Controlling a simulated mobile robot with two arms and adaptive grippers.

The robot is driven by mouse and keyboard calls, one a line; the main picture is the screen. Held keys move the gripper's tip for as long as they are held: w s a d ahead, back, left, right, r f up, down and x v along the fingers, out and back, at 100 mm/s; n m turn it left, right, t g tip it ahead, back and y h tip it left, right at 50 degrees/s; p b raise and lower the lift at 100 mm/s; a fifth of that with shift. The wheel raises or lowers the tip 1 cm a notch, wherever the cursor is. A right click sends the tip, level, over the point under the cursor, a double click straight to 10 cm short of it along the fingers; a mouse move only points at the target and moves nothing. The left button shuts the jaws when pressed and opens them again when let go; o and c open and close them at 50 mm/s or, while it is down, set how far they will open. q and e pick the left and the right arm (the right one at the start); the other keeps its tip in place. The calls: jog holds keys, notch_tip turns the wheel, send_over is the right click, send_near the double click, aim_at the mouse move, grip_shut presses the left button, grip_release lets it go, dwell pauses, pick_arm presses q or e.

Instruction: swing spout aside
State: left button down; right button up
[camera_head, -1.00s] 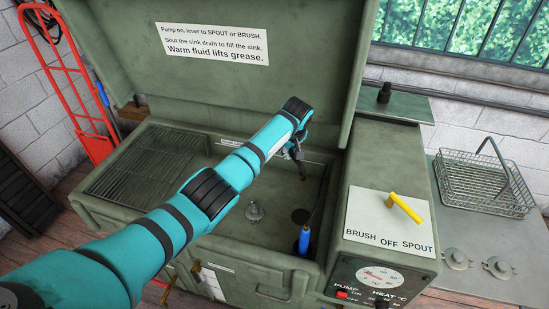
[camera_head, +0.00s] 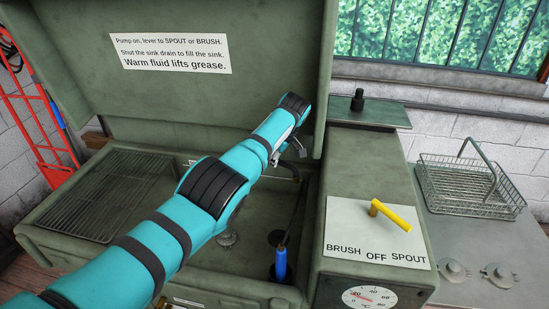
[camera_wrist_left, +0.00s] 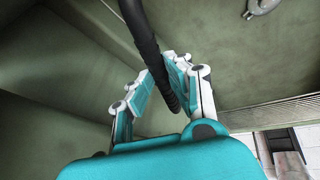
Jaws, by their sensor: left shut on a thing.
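The spout (camera_wrist_left: 148,40) is a black tube that runs down from the top of the left wrist view between my fingers. My left gripper (camera_wrist_left: 165,88) is shut on it near its lower end. In the head view my left gripper (camera_head: 292,152) is over the back right of the sink (camera_head: 255,262), partly hidden by my wrist. Most of the spout is hidden there behind my arm. My right gripper is in neither view.
A blue-handled brush (camera_head: 280,264) stands at the sink's front right. A yellow lever (camera_head: 396,215) sits on the panel marked BRUSH OFF SPOUT. The raised lid (camera_head: 215,95) stands behind my arm. A drain fitting (camera_head: 229,239) and a wire basket (camera_head: 468,186) also show.

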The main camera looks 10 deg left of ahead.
pick_arm(q)
jog(key=c, duration=1.3)
grip_release()
jog(key=shift+r, duration=0.1)
jog(key=v, duration=1.2)
